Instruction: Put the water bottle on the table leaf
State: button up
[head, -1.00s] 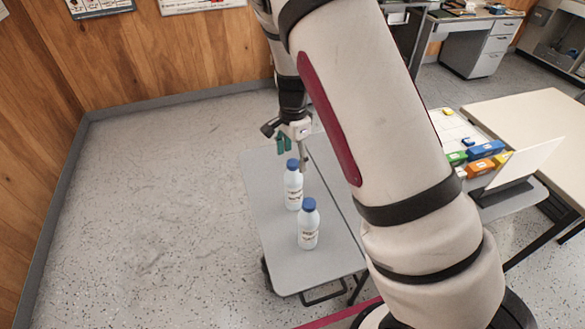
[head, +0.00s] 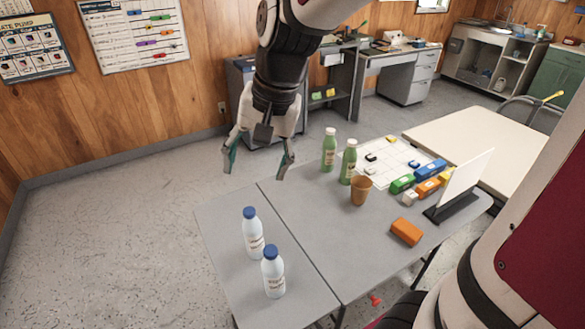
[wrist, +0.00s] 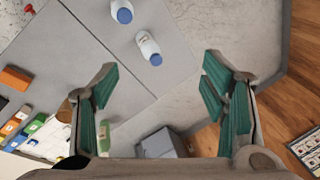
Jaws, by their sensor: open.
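Two white water bottles with blue caps stand upright on the table leaf (head: 213,222), the left section of the grey table beyond a seam. The rear bottle (head: 254,240) and the front bottle (head: 273,278) are close together, with a small gap. My gripper (head: 257,170) is open and empty, raised above and behind the bottles, touching neither. In the wrist view, one bottle (wrist: 150,50) and the other bottle (wrist: 122,14) show at the top, beyond the spread fingers (wrist: 163,88).
The main table section (head: 330,230) holds two green bottles (head: 329,152), a brown cup (head: 361,190), an orange block (head: 406,231), several coloured blocks and an upright white panel (head: 464,182). A pale table (head: 470,130) stands at right. Floor at left is clear.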

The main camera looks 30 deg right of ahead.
jog(key=s+r+n+t+h, duration=0.1)
jog(key=s+r+n, duration=0.1)
jog(key=s, duration=0.5)
jog(key=s+d+r+n+t+h, duration=0.1)
jog(key=s+r+n, duration=0.2)
jog(key=s, duration=0.4)
jog(key=shift+d+r+n+t, duration=0.2)
jog(key=shift+d+n+t, duration=0.15)
jog(key=shift+n, duration=0.45)
jog(key=shift+s, duration=0.1)
